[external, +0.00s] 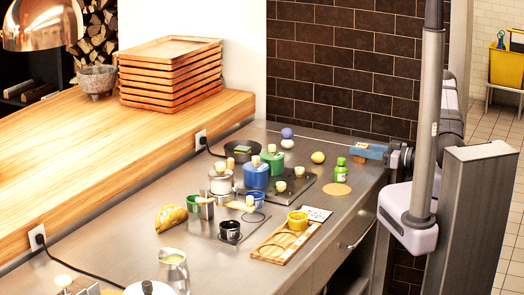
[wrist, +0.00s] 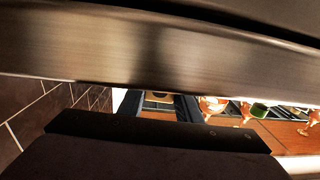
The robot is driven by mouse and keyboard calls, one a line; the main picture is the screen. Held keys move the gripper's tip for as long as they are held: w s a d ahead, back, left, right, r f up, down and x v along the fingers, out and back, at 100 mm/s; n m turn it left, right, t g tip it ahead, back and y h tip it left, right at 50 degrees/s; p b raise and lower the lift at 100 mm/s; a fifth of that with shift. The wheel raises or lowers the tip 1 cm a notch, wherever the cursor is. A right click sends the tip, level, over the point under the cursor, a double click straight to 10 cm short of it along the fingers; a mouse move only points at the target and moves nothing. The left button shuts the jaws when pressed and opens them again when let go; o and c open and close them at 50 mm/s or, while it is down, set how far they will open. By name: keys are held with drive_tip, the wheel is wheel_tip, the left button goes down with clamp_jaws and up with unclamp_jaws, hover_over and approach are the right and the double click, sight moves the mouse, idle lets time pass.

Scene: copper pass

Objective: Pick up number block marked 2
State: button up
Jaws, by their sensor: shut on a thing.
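My gripper (external: 371,151) is at the back right of the steel counter, low in front of the dark brick wall, its blue end pointing left. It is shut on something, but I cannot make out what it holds. In the wrist view a broad metallic band and a dark bar fill most of the picture and hide the jaws. No block with a readable 2 shows in either view. A small white card with dark marks (external: 317,213) lies by the wooden tray; its marks are too small to read.
A green bottle (external: 340,169) and a round tan disc (external: 336,189) are just below and left of my gripper. A yellow ball (external: 318,157) is to its left. Blue (external: 256,177) and green pots crowd the middle. A wooden tray (external: 272,252) holds a yellow cup.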

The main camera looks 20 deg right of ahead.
sight(361, 145)
drive_tip(key=shift+r, duration=0.2)
drive_tip(key=shift+r+b, duration=0.95)
drive_tip(key=shift+r, duration=3.85)
